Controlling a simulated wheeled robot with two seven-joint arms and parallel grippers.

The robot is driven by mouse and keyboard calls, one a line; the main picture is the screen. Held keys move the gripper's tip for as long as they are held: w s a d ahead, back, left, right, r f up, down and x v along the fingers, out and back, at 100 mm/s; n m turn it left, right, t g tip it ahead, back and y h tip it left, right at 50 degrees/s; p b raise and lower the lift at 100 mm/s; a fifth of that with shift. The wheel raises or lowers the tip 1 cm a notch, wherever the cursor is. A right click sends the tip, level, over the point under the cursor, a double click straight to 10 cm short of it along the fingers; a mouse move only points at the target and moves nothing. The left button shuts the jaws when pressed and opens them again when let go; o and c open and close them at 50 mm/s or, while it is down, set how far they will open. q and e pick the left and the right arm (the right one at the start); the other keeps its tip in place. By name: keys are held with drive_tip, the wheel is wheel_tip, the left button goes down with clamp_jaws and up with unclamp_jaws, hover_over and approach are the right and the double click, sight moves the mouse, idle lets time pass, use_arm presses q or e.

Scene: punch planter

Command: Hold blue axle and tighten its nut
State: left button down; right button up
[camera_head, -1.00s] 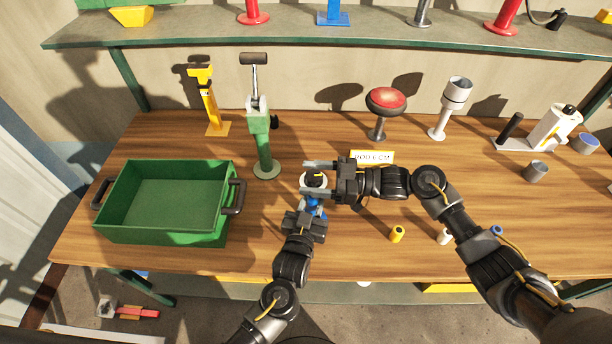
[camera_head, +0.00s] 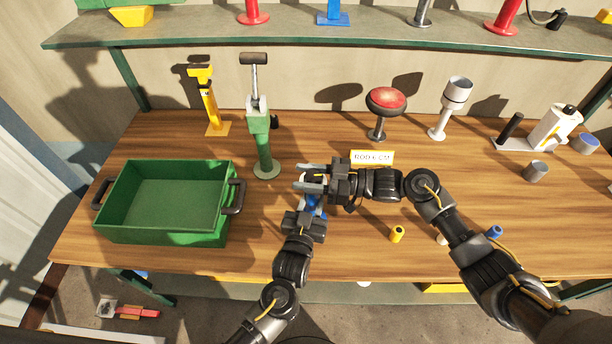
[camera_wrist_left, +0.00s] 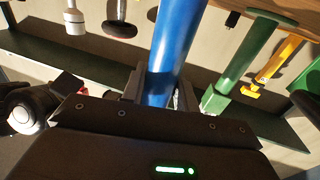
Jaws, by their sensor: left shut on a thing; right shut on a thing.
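The blue axle (camera_head: 313,206) stands on the workbench in the middle of the head view, largely covered by my two grippers. My left gripper (camera_head: 308,212) is shut on it from the near side. In the left wrist view the blue axle (camera_wrist_left: 172,45) runs between the two fingers (camera_wrist_left: 160,88). My right gripper (camera_head: 308,177) comes from the right, with its fingers around the axle's top end. It is shut on the nut there, which is mostly hidden between the fingers.
A green crate (camera_head: 232,172) stands at the left. A green post tool (camera_head: 263,150) stands close behind my grippers, and a label (camera_head: 372,157) lies behind my right wrist. Small yellow (camera_head: 397,233) and blue (camera_head: 494,232) cylinders lie near my right arm.

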drive_tip(key=m+t, duration=0.2)
drive_tip(key=t, duration=0.1)
drive_tip(key=m+t+h, duration=0.1)
drive_tip(key=t, duration=0.1)
drive_tip(key=shift+w+d+m+t+h, duration=0.2)
drive_tip(key=shift+m+t+h, duration=0.1)
drive_tip(key=shift+m+t, duration=0.1)
drive_tip(key=o, duration=1)
drive_tip(key=v, duration=1.2)
drive_tip(key=shift+r, duration=0.1)
drive_tip(key=v, duration=1.2)
